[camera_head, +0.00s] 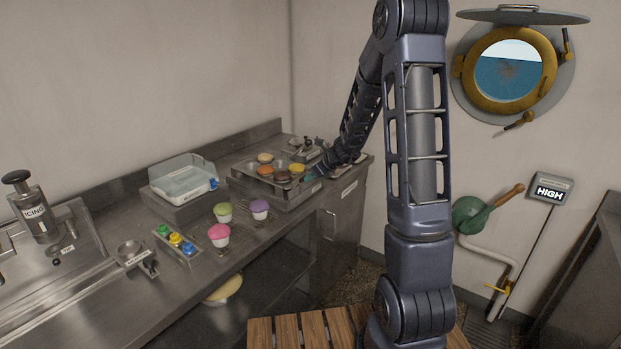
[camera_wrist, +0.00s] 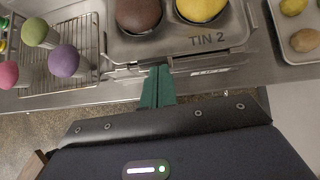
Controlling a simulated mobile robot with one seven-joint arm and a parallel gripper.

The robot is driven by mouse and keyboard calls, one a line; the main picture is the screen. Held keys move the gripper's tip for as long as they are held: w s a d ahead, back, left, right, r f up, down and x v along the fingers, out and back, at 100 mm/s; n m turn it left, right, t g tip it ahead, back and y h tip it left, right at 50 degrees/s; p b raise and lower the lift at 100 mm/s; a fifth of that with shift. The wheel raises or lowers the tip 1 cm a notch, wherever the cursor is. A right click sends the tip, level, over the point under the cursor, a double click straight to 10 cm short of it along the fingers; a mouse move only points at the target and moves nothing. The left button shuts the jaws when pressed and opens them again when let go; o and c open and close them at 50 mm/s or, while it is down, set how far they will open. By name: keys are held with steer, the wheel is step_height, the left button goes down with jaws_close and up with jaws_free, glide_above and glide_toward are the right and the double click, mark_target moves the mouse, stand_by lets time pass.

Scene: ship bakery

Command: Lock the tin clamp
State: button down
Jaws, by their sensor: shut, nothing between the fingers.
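A metal muffin tin marked TIN 2 (camera_wrist: 232,38) sits at the counter edge, with a brown and a yellow muffin showing in the wrist view. In the head view the tin (camera_head: 262,178) holds several muffins. A thin metal bar (camera_wrist: 205,63), which looks like part of the tin clamp, runs along the tin's front edge. Whether it is locked cannot be told. My gripper (camera_wrist: 157,72) has green fingers, shut together and empty, with the tips at this bar; contact is unclear. In the head view my gripper (camera_head: 316,170) is at the tin's right end, partly hidden by my arm.
A wire rack (camera_wrist: 88,45) with green, pink and purple cupcakes stands left of the tin. A tray of small buns (camera_wrist: 283,50) lies to its right. A clear-lidded box (camera_head: 183,176) is farther left on the counter. Open floor shows below the counter edge.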

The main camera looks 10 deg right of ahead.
steer(key=shift+w+n+g+y, duration=0.15)
steer(key=shift+n+g+y, duration=0.15)
steer(key=shift+n, duration=0.2)
steer(key=w+n+g, duration=0.1)
steer(key=n+g, duration=0.1)
steer(key=n, duration=0.1)
steer(key=w+a+n+g+y, duration=0.1)
steer(key=n+g, duration=0.2)
steer(key=n, duration=0.1)
steer(key=w+n+g, duration=0.1)
steer(key=n+g, duration=0.2)
steer(key=shift+w+a+n, duration=0.2)
steer(key=shift+w+n, duration=0.05)
steer(key=shift+n, duration=0.15)
steer(key=n, duration=0.1)
steer(key=n+g, duration=0.1)
steer(key=a+n+g, duration=0.1)
steer(key=shift+w+h, duration=0.3)
steer(key=shift+h, duration=0.1)
steer(key=shift+s, duration=0.25)
